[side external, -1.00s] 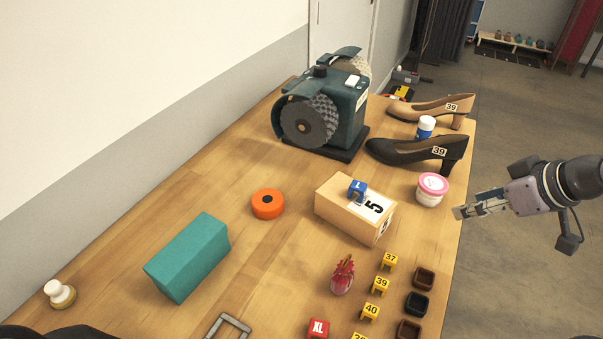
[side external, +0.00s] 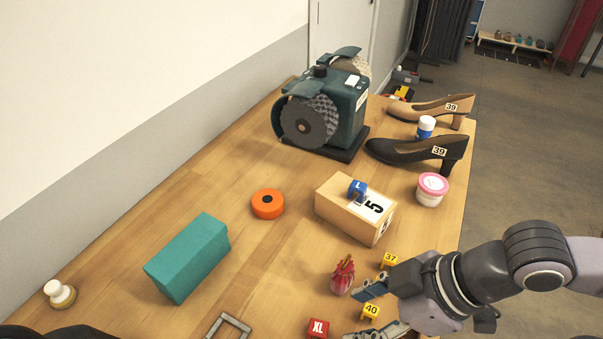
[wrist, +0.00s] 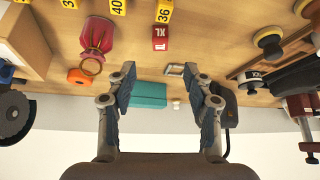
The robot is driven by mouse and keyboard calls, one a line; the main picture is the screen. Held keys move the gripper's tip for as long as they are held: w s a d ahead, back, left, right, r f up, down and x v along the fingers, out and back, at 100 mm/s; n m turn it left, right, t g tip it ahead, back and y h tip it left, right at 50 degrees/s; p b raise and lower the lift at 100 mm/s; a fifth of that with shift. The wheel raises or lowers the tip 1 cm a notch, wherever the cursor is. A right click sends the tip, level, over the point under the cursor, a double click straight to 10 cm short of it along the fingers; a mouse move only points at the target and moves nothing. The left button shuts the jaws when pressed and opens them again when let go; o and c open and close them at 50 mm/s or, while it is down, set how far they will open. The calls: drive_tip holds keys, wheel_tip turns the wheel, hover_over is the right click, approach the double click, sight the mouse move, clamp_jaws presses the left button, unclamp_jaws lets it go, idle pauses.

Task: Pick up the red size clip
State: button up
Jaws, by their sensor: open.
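The red size clip, marked XL (side external: 318,328), stands on the wooden table at the bottom edge of the side view, partly cut off. In the wrist view the red clip (wrist: 160,38) is whole and lies beyond my fingertips, roughly in line with the gap between them. My gripper (side external: 352,316) is open and empty, to the right of the clip in the side view and apart from it. Its two spread fingers also show in the wrist view (wrist: 159,72).
Yellow number clips (side external: 371,311) stand near my fingers. A block with a blue L clip (side external: 357,190), an orange roll (side external: 267,204) and a teal box (side external: 188,257) stand farther off.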

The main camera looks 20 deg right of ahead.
sight(320, 328)
drive_tip(key=shift+x, duration=4.9)
drive_tip(key=shift+r, duration=0.1)
drive_tip(key=c, duration=0.8)
